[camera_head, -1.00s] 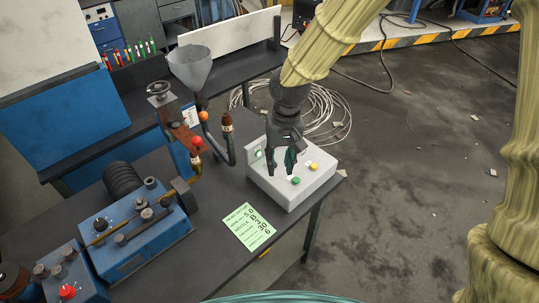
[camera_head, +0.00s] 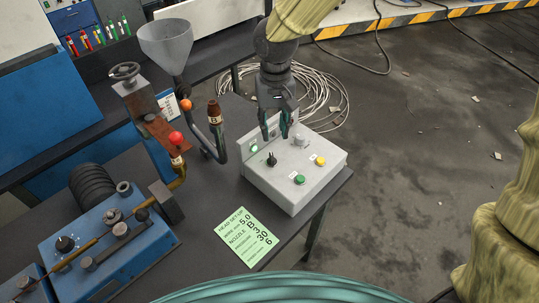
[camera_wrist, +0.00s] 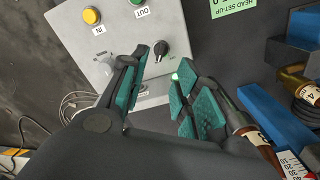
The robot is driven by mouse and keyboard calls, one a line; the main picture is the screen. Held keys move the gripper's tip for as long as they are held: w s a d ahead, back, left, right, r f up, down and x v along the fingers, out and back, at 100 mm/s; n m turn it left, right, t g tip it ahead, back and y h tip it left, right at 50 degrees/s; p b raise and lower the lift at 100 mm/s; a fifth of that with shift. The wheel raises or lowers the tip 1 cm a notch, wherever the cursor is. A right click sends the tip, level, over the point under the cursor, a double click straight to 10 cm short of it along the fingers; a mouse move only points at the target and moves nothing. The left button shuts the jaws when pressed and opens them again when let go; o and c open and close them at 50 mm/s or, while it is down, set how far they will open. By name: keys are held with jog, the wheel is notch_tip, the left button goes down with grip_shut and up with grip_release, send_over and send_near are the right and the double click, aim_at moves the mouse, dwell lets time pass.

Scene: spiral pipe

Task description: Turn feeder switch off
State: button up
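The light grey control box (camera_head: 296,178) stands on the dark table and carries a black rotary knob (camera_head: 272,160), which looks like the feeder switch. My gripper (camera_head: 275,137) points down over the back part of the box, close to the knob. In the wrist view its two teal-padded fingers (camera_wrist: 160,60) are apart with nothing between them. The knob (camera_wrist: 160,49) shows just beyond the gap between the fingertips, and I see no clear contact. Its pointer direction is hard to read.
A green button (camera_head: 299,180) and a yellow button (camera_head: 320,160) are on the box top. A curved pipe (camera_head: 218,140) and a funnel (camera_head: 178,48) stand to the left. A green setup card (camera_head: 247,237) lies in front. Cable coils (camera_head: 325,95) lie behind.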

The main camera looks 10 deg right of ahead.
aim_at(272, 158)
jog(key=shift+a+f+p, duration=0.15)
jog(key=shift+f+p, duration=0.45)
jog(key=shift+f, duration=4.95)
grip_shut()
